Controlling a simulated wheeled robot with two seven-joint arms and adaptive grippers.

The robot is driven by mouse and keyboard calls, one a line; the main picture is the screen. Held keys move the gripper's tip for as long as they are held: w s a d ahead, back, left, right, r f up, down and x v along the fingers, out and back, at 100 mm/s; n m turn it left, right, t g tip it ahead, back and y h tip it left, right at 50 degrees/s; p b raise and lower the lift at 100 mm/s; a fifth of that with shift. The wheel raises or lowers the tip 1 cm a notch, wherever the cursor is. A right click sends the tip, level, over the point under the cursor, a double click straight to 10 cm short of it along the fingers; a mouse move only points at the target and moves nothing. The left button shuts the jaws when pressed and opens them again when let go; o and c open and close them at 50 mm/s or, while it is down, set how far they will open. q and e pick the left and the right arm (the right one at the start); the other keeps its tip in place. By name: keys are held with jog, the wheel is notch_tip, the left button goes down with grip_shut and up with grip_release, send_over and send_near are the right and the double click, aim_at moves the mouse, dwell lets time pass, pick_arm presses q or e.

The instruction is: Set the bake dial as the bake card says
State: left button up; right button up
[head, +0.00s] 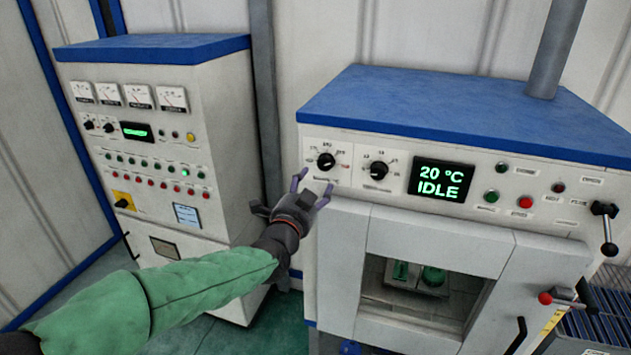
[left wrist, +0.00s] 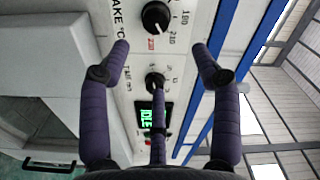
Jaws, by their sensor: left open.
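The bake dial is a round black knob (head: 326,161) at the left end of the oven's white panel. It also shows at the top of the left wrist view (left wrist: 155,17), beside printed numbers and part of a BAKE label; its exact setting is too small to tell. My left gripper (head: 312,184) is open and empty just below and left of the dial, apart from it. In the left wrist view its purple fingers (left wrist: 160,50) are spread wide. A small card (head: 187,215) is on the left cabinet; its text is unreadable. My right gripper is out of view.
A second black knob (head: 378,170) sits right of the bake dial. The display (head: 441,180) reads 20 °C IDLE. Further right are buttons, lamps and a black lever (head: 605,222). Below is the oven door with a window (head: 519,255). The left cabinet (head: 225,120) stands beside my arm.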

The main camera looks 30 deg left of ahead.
aim_at(324, 165)
pick_arm(q)
jog(key=shift+s, duration=0.3)
jog(key=shift+w+a+f+n, duration=0.1)
jog(key=shift+w+a+n, duration=0.4)
jog(key=shift+w+n, duration=1.55)
jog(key=shift+w+a+f+n, duration=0.1)
jog(key=shift+w+a+n, duration=0.45)
jog(key=shift+w+n, duration=1.5)
jog(key=shift+w+a+n, duration=0.5)
jog(key=shift+w+n, duration=0.8)
jog(key=shift+n, duration=1.4)
